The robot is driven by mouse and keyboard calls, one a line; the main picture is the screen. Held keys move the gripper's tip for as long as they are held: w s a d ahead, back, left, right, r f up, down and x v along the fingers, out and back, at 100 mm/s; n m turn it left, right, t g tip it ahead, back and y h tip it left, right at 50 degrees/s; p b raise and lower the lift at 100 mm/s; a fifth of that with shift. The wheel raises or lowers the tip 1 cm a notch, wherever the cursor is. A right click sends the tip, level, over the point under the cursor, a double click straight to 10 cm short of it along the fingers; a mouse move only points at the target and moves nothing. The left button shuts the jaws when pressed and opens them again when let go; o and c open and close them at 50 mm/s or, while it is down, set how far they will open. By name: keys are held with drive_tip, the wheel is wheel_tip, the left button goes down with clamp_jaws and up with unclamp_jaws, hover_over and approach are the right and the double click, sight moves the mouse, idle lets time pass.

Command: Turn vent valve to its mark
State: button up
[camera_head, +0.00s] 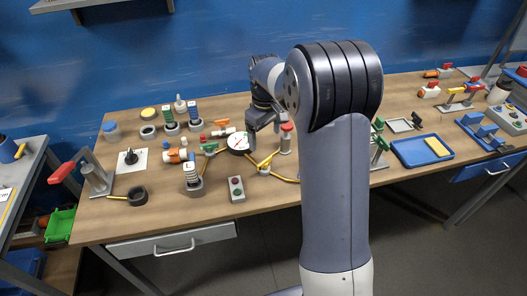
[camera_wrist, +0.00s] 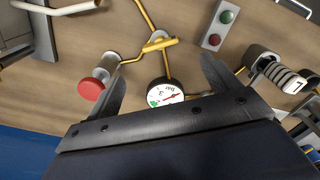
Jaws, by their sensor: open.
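A valve with a yellow handle (camera_head: 265,163) sits on thin yellow piping on the bench, below my gripper. It also shows in the wrist view as a yellow bar (camera_wrist: 150,48) across a pale round body. A white dial gauge (camera_head: 239,142) with a red needle is close by; in the wrist view the gauge (camera_wrist: 164,92) lies between my fingers, farther off. A red-capped post (camera_wrist: 92,88) stands by the left finger. My gripper (camera_head: 264,137) is open and empty above the bench, apart from the yellow handle. No label tells which valve is the vent valve, and no mark is readable.
A green-handled part (camera_head: 210,148) stands left of the gauge. A two-button box (camera_head: 236,188) and a numbered cylinder in a holder (camera_head: 193,178) are at the front. A blue tray (camera_head: 404,158) lies right of my arm. My arm hides part of the bench.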

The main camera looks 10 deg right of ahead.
sight(265, 161)
wheel_tip(265, 161, down, 11)
drive_tip(key=shift+w+p, duration=0.1)
drive_tip(key=shift+p, duration=0.8)
drive_tip(key=shift+c, duration=0.4)
drive_tip(key=c, duration=0.9)
